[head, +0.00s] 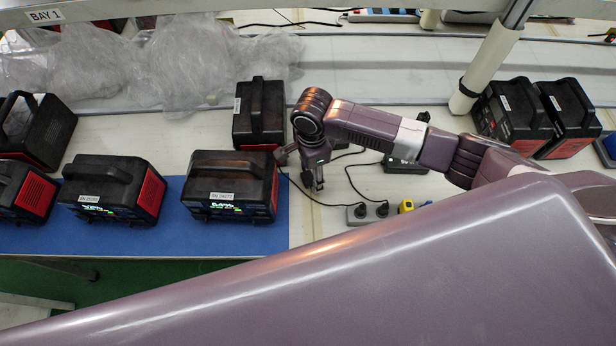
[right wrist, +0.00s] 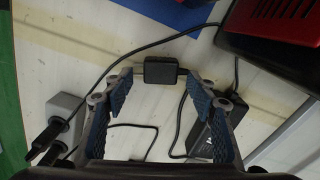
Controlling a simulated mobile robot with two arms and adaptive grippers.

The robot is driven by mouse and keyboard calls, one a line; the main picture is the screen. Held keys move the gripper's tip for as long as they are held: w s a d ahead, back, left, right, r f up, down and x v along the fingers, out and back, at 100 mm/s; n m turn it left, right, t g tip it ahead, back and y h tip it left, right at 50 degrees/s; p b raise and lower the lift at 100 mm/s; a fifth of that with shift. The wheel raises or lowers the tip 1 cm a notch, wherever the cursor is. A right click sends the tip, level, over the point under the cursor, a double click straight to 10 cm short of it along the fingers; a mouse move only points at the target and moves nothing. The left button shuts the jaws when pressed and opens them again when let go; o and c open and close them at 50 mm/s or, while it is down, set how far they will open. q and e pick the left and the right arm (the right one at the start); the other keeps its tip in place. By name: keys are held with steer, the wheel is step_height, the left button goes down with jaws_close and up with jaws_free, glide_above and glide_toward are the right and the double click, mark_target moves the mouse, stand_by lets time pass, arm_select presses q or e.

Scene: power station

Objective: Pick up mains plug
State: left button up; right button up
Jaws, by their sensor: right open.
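In the right wrist view, a small black block that looks like the mains plug (right wrist: 161,69) lies on the pale bench, with a black cable running close by it. My right gripper (right wrist: 160,84) is open, with one blue padded finger on each side of the block and a gap on both sides. In the head view, my right gripper (head: 314,180) points down at the bench, just right of the blue mat; the block cannot be made out there. My left gripper is not in view.
A grey socket strip (head: 370,213) holds black plugs, with a yellow item (head: 405,206) beside it. Black-and-red battery units (head: 232,187) stand on the blue mat (head: 150,240). A post (head: 486,65) rises behind my arm.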

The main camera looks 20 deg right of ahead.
mark_target(311, 176)
steer(key=c, duration=1.2)
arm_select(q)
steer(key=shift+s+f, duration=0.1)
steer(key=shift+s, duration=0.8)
arm_select(e)
steer(key=shift+o, duration=0.2)
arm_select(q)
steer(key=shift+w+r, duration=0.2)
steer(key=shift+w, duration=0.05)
arm_select(e)
step_height(311, 176, up, 20)
